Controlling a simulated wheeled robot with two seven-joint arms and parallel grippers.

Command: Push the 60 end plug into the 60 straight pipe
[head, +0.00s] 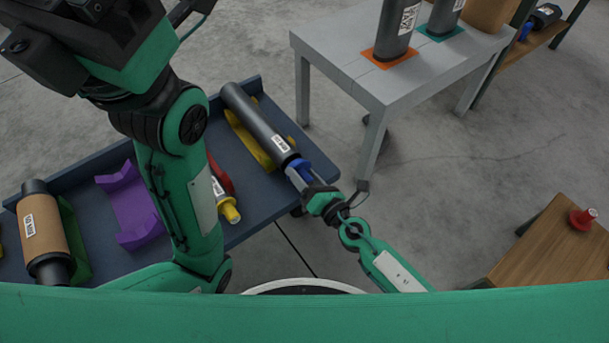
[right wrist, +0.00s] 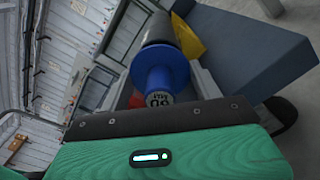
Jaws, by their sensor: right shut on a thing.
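The dark grey straight pipe (head: 252,115) lies in a yellow cradle (head: 247,137) on the blue-grey tray, its near end towards my right gripper. The blue end plug (head: 299,164) is at that end, between the fingers of my right gripper (head: 298,172). In the right wrist view the plug (right wrist: 160,72) shows its wide flange and a marked end face, with the pipe (right wrist: 158,28) right behind it, roughly in line. The flange hides the joint, so I cannot tell how far the plug is in. My left arm fills the upper left; its finger opening does not show clearly.
The tray (head: 262,208) also holds a purple cradle (head: 132,207), a brown muffler (head: 43,232), a yellow plug (head: 230,213) and a red part. A grey table (head: 345,62) stands behind. A wooden table (head: 548,245) with a red plug (head: 583,218) stands at right.

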